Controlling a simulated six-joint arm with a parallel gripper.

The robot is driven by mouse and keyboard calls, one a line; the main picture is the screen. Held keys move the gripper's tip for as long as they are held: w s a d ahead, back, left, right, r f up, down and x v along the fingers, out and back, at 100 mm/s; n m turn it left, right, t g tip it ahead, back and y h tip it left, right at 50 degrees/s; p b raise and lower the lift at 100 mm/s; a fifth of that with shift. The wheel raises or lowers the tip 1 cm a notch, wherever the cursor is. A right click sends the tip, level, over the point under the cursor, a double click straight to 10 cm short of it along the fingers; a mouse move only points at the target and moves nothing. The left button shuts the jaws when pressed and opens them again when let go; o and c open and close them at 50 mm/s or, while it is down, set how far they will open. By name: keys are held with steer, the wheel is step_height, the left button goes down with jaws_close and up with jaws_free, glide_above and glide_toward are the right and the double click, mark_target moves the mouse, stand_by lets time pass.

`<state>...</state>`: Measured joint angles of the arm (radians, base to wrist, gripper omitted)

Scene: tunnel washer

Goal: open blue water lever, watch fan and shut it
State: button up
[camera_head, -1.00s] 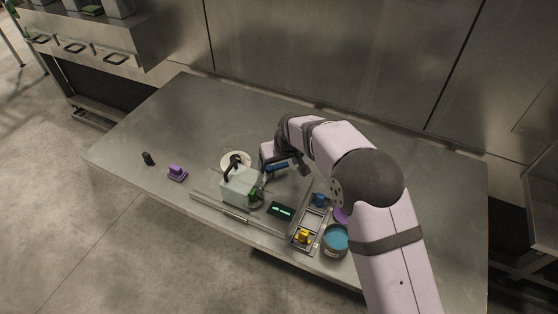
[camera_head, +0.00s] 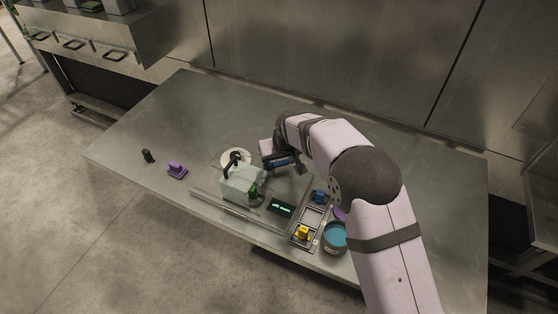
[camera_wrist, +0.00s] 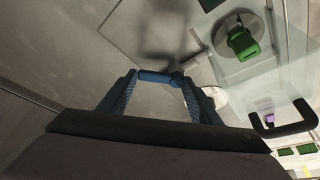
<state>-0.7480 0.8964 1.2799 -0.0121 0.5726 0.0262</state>
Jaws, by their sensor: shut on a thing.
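My gripper (camera_wrist: 159,78) is shut on the blue water lever (camera_wrist: 157,76); the lever's bar lies across between the two fingertips in the wrist view. In the head view my gripper (camera_head: 284,165) is low over the worktop, just right of the pale clear box (camera_head: 241,184), and my arm partly hides it. A green knob (camera_head: 252,190) sits at the box's front right; the same green knob (camera_wrist: 241,40) shows in the wrist view. A dark display (camera_head: 281,207) with green text is in front. I cannot make out the fan clearly.
A black handle (camera_wrist: 284,119) rises near the lever on the right in the wrist view. A frame with a blue block (camera_head: 319,196) and a yellow block (camera_head: 303,233) stands right, beside a teal-topped tub (camera_head: 335,237). A purple item (camera_head: 177,170) lies left. The back worktop is clear.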

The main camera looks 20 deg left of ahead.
steer(key=m+b, duration=0.1)
steer(key=m+h+b, duration=0.1)
steer(key=m+b, duration=0.1)
steer(key=s+m+t+b, duration=0.1)
steer(key=shift+s+f, duration=0.1)
steer(key=shift+f, duration=0.15)
steer(key=shift+s+r+m+h+b, duration=0.15)
steer(key=shift+s+m+h+b, duration=0.15)
steer(key=shift+m+h+b, duration=0.55)
steer(key=shift+s+r+m+h+b, duration=0.2)
steer(key=shift+m+b, duration=0.35)
steer(key=shift+m, duration=0.8)
steer(key=shift+f, duration=0.1)
steer(key=o, duration=1.1)
steer(key=shift+s+a, duration=0.1)
steer(key=shift+b+v, duration=1.15)
steer(key=shift+v, duration=2.5)
